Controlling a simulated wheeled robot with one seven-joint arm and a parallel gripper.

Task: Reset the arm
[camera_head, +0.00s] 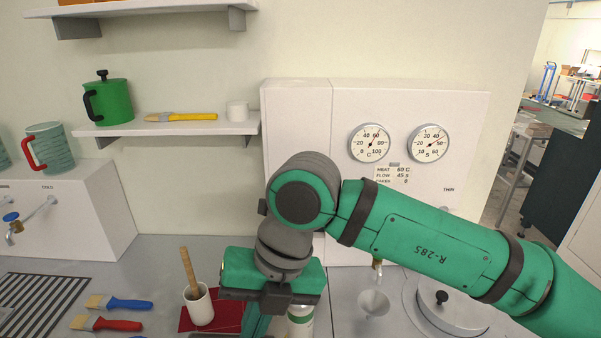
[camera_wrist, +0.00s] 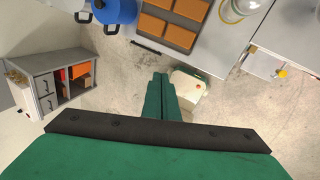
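My green arm (camera_head: 430,245) reaches in from the right of the head view and bends down at a dark grey joint. My gripper (camera_head: 254,322) points down over the front of the counter, and its tips are cut off by the bottom edge. In the wrist view my gripper's green fingers (camera_wrist: 161,85) lie side by side, shut with nothing seen between them. Below them is bare floor (camera_wrist: 125,95).
Close by my gripper are a white cup (camera_head: 199,308) with a wooden handle in it, a red mat (camera_head: 228,318) and a white-and-green container (camera_head: 300,322). Brushes (camera_head: 118,303) lie left. Gauges (camera_head: 370,143) are behind my arm. A drawer unit (camera_wrist: 47,93) stands on the floor.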

